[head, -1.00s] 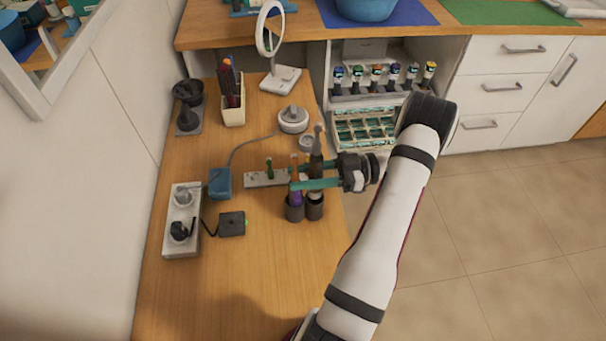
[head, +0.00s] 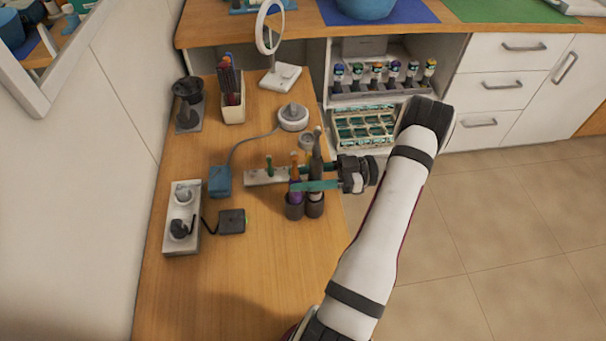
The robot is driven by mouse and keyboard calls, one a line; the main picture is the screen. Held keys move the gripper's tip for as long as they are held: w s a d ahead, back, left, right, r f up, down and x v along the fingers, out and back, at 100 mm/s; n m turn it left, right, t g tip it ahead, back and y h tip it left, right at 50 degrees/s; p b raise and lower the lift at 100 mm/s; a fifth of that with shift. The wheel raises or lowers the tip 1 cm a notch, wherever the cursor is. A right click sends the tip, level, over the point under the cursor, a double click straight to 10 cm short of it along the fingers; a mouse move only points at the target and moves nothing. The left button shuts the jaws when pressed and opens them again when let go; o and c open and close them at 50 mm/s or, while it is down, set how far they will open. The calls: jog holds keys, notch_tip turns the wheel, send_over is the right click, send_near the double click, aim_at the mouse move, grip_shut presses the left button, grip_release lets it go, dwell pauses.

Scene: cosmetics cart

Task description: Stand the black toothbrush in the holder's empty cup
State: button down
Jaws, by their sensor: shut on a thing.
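My gripper (head: 314,184) has its teal fingers shut on the black toothbrush (head: 316,158), which is upright with its light head at the top. The holder's two dark cups stand side by side below the fingers. The left cup (head: 294,209) has a purple toothbrush with an orange top (head: 296,192) in it. The right cup (head: 314,209) is directly under the black toothbrush, whose lower end appears to be in its mouth. The front finger hides part of both handles, and I cannot tell how deep the black one is or whether it touches bottom.
A light strip with a green item (head: 258,177) lies behind the cups. A blue box (head: 219,181), a black box (head: 232,221) and a power strip (head: 181,240) are to the left. A round white device (head: 293,117) stands behind. The counter's front is clear.

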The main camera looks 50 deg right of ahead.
jog(key=shift+f, duration=1.9)
jog(key=shift+c, duration=2.2)
grip_release()
jog(key=v, duration=1.2)
jog(key=shift+w+r, duration=0.1)
